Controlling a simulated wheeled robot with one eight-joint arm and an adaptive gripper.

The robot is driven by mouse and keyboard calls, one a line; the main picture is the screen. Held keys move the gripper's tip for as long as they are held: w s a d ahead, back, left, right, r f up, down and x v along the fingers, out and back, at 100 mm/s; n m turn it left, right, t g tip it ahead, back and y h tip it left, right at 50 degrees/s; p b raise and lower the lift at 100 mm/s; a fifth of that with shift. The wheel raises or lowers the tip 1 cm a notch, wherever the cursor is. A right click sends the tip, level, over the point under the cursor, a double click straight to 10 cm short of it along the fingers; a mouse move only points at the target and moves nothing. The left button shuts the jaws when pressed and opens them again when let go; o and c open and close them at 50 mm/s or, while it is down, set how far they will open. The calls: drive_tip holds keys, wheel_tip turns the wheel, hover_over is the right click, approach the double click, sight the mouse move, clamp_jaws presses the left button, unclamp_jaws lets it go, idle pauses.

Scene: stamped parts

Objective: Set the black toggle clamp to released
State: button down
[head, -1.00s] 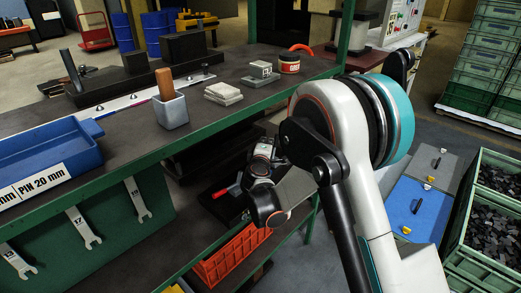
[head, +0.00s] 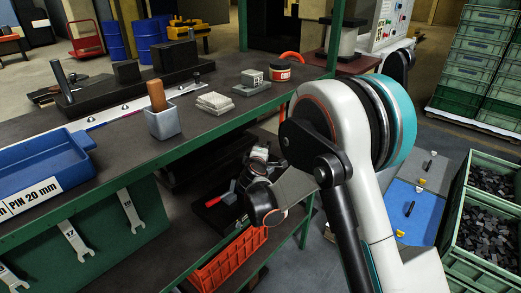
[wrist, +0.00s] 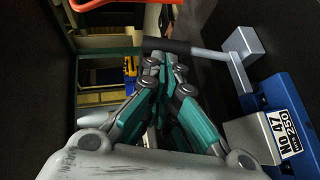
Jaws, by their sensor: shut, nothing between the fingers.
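In the wrist view a toggle clamp's lever shows: a black grip (wrist: 166,46) lying crosswise on a bent grey metal arm (wrist: 215,58). The arm joins a grey block near a blue base with a "NO 47" plate (wrist: 288,126). My gripper (wrist: 166,64) has its teal fingers together and empty, with the tips close to the black grip. I cannot tell whether they touch it. In the head view my forearm and wrist largely hide the gripper. A red-handled clamp (head: 228,194) shows at the lower shelf, left of my wrist.
The bench top (head: 215,122) stands above the lower shelf. An orange crate (head: 230,260) sits below my wrist. A blue tray (head: 45,170) and a grey bin (head: 164,122) with a brown handle are on the bench. Green crates (head: 490,215) of dark parts stand at right.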

sight(270, 143)
drive_tip(key=shift+w+d+r+g+p, duration=0.15)
drive_tip(key=shift+w+g+p, duration=0.05)
drive_tip(key=shift+g+p, duration=0.2)
drive_tip(key=shift+m+y, duration=0.3)
drive_tip(key=shift+w+d+r+m+g+y+p, duration=0.1)
drive_tip(key=shift+w+d+m+g+y+p, duration=0.15)
drive_tip(key=shift+w+d+g+p, duration=0.3)
drive_tip(key=shift+w+d+r+m+g+y+p, duration=0.2)
drive_tip(key=shift+w+g+p, duration=0.25)
drive_tip(key=shift+g+p, duration=0.3)
drive_tip(key=shift+w+d+f+m+p, duration=0.25)
drive_tip(key=shift+w+d+p, duration=0.35)
drive_tip(key=shift+w, duration=0.15)
drive_tip(key=w+d+f+g+y, duration=0.1)
drive_tip(key=g, duration=0.1)
drive_tip(key=w+d+f+m+g+y+p, duration=0.1)
drive_tip(key=w+d+f+m+g+y, duration=0.1)
drive_tip(key=w+g, duration=0.1)
drive_tip(key=shift+f+g, duration=0.1)
drive_tip(key=shift+g, duration=0.2)
drive_tip(key=shift+w+d+f, duration=0.2)
drive_tip(key=shift+f, duration=0.2)
drive_tip(key=shift+f, duration=0.1)
